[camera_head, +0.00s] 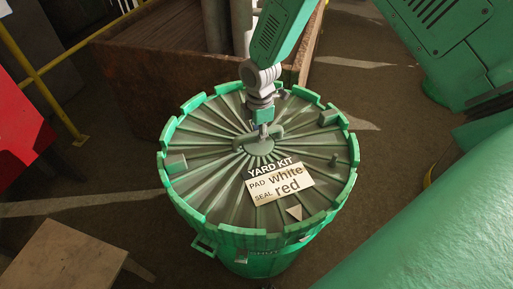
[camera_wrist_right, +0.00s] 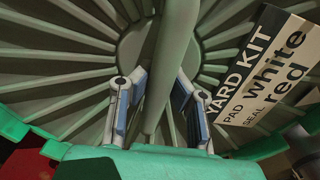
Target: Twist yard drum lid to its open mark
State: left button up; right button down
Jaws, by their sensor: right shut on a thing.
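The yard drum (camera_head: 262,262) stands upright, with a round grey-green ribbed lid (camera_head: 215,125) inside a bright green notched rim. A label (camera_head: 280,185) on the lid reads YARD KIT, PAD white, SEAL red. A pale triangle mark (camera_head: 295,212) lies near the lid's front edge. My right gripper (camera_head: 263,133) reaches down to the lid's centre. In the right wrist view its blue-padded fingers (camera_wrist_right: 158,92) stand on both sides of the raised handle bar (camera_wrist_right: 175,40), shut on it. Part of the handle is hidden by the gripper in the head view. My left gripper is out of view.
A rusty brown open bin (camera_head: 150,75) with grey posts stands behind the drum. A wooden box (camera_head: 65,258) is at front left, and a red object (camera_head: 20,130) and yellow railing (camera_head: 40,85) are at left. Some bare floor (camera_head: 110,170) shows left of the drum.

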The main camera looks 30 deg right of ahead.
jog(key=shift+r+n+p, duration=0.15)
jog(key=shift+n+p, duration=0.3)
jog(key=shift+n, duration=0.25)
jog(key=shift+n, duration=0.3)
jog(key=shift+n+p, duration=0.55)
jog(key=shift+n, duration=0.15)
dwell(0.5)
jog(key=shift+w+n+p, duration=0.15)
jog(key=shift+n+p, duration=0.9)
jog(key=shift+n, duration=0.25)
dwell(1.9)
jog(key=shift+f, duration=0.3)
dwell(0.7)
jog(key=c, duration=1.6)
grip_release()
jog(key=shift+s, duration=0.2)
jog(key=shift+r+p, duration=2.9)
jog(key=shift+r, duration=0.55)
